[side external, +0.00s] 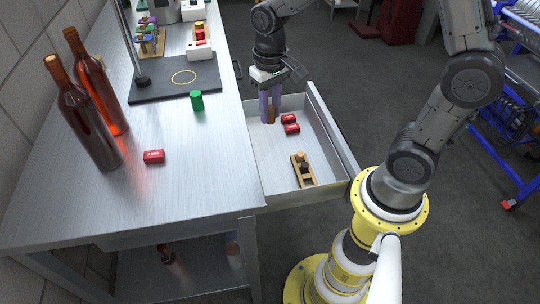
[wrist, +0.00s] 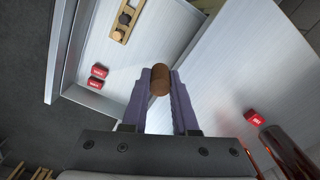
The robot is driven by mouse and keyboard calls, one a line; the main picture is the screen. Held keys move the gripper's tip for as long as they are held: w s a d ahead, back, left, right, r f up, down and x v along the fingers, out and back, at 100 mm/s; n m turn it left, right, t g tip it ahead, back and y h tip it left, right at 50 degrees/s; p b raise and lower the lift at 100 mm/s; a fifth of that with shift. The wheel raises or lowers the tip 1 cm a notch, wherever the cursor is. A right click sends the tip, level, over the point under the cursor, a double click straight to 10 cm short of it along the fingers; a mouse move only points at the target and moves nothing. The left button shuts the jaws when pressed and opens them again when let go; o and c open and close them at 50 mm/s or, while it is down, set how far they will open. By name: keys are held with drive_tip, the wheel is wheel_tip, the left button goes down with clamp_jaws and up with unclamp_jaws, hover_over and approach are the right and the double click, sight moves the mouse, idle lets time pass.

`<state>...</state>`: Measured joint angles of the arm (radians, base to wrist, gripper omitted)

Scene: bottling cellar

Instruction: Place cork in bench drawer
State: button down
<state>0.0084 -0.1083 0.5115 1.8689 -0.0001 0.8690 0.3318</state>
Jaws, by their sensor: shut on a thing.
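My gripper (side external: 270,106) is shut on a brown cork (side external: 271,114), which shows between the purple fingers in the wrist view (wrist: 160,79). The bench drawer (side external: 274,170) is pulled open at the right side of the metal bench. The gripper points down, with the cork over the drawer's far part in the side view. In the wrist view the cork overlaps the line between drawer and bench top. I cannot tell exactly how high it is above the drawer floor.
Two red blocks (side external: 291,129) and a wooden holder (side external: 298,171) lie in the drawer. On the bench top (side external: 190,180) are two brown bottles (side external: 88,122), a red block (side external: 154,156), a green cylinder (side external: 197,101) and a dark mat (side external: 150,90). The drawer's near-left floor is clear.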

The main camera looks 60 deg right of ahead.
drive_tip(key=s+f+m, duration=0.1)
drive_tip(key=s+m, duration=0.1)
drive_tip(key=s, duration=0.5)
hover_over(288, 189)
wheel_tip(288, 189, down, 17)
drive_tip(key=shift+f, duration=2.6)
drive_tip(key=shift+f, duration=0.15)
drive_tip(key=c, duration=1)
unclamp_jaws()
